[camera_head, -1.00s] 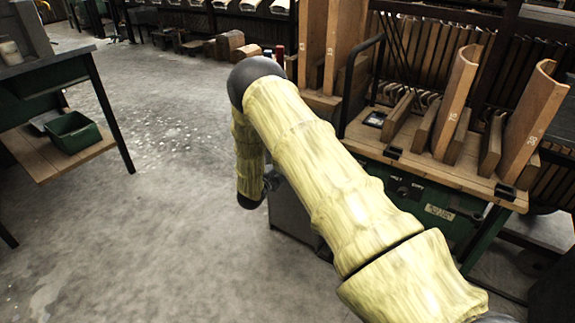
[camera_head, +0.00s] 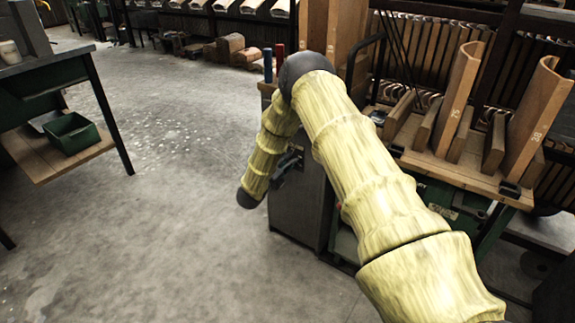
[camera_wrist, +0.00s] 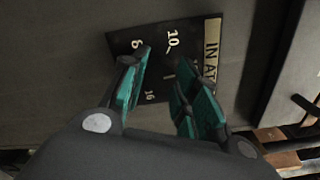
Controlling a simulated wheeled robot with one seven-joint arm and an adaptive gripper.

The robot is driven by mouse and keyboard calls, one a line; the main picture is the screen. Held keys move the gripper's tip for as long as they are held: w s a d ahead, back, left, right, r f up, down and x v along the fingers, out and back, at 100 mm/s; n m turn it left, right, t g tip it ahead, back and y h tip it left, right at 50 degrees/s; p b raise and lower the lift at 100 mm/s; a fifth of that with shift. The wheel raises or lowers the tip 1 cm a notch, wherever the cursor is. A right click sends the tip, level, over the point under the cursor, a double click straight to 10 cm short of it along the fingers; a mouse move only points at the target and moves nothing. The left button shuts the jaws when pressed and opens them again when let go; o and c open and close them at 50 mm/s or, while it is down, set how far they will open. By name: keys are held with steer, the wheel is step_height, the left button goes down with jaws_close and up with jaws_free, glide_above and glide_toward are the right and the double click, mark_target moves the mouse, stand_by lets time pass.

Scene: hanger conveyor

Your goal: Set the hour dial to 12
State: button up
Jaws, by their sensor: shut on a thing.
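The hour dial's dark plate (camera_wrist: 193,38) shows in the wrist view, on a grey-brown panel. It bears pale numbers, among them 8, 10 and 16, and a pale label strip reading "IN AT". My gripper (camera_wrist: 168,68), with teal finger pads, reaches over the plate and is shut on the dial. The gripped part and the dial's present setting are hidden or too small to read.
The wooden rack (camera_head: 455,170) with upright boards stands right of the cabinet. A red and a blue post rise at the cabinet's top. A bench (camera_head: 75,70) with a green bin (camera_head: 72,134) stands at the left. The floor between is clear.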

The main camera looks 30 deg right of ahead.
steer(key=shift+s+f+m, duration=0.1)
steer(key=shift+m, duration=0.4)
steer(key=o, duration=1)
steer(key=shift+o, duration=0.2)
steer(key=v, duration=1.2)
